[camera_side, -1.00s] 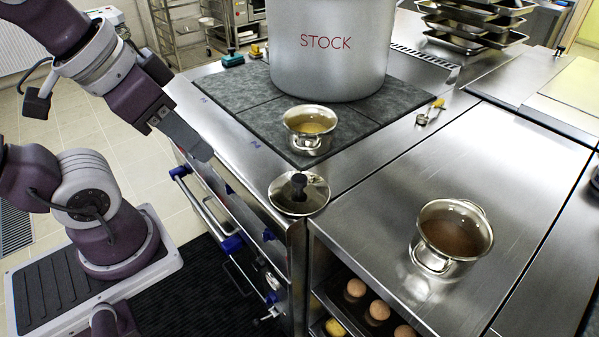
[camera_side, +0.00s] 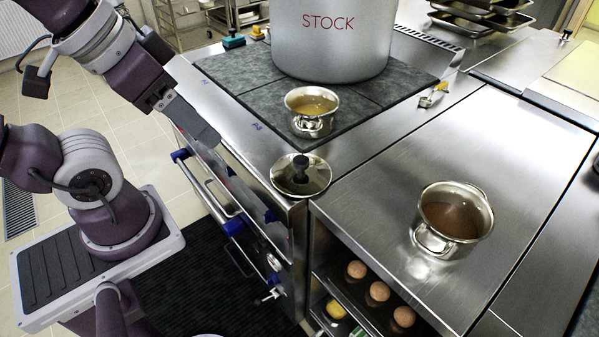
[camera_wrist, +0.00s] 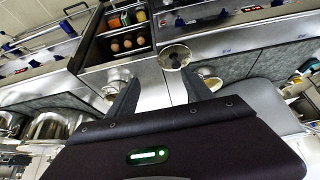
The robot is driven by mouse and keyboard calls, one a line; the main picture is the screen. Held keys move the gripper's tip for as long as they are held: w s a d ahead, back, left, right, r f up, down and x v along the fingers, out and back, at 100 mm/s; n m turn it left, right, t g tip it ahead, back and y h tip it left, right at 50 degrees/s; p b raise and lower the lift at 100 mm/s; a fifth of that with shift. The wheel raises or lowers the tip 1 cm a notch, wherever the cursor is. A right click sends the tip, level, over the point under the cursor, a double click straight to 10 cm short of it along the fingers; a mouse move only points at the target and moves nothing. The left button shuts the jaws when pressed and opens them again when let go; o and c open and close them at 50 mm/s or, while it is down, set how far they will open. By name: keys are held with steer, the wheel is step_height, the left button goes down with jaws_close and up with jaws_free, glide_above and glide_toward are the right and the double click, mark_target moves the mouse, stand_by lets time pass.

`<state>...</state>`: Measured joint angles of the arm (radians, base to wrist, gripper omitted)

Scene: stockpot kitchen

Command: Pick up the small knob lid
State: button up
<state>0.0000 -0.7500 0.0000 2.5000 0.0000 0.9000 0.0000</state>
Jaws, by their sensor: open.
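The small knob lid (camera_side: 301,176) is a round shiny lid with a black knob. It lies flat on the steel counter near the front corner of the stove top, knob up. It also shows in the wrist view (camera_wrist: 174,57), just beyond and between the finger tips. My gripper (camera_side: 208,140) is to the upper left of the lid in the side view, apart from it and higher. In the wrist view my gripper (camera_wrist: 165,92) has its two dark fingers spread with nothing between them.
A small pot (camera_side: 311,112) stands on the dark hob behind the lid, beside the big STOCK pot (camera_side: 333,45). Another pot (camera_side: 452,220) stands on the right counter. Eggs (camera_side: 378,291) sit on a shelf below. The counter between lid and right pot is clear.

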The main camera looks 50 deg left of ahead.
steer(key=n+g+h, duration=0.1)
steer(key=n+g, duration=0.5)
steer(key=n, duration=1.2)
glide_above(301, 160)
steer(key=f, duration=1.7)
steer(key=shift+w+a+f, duration=0.2)
steer(key=shift+a+f, duration=0.2)
steer(key=f, duration=0.7)
steer(key=shift+s+d, duration=0.2)
steer(key=shift+d, duration=0.2)
jaws_close()
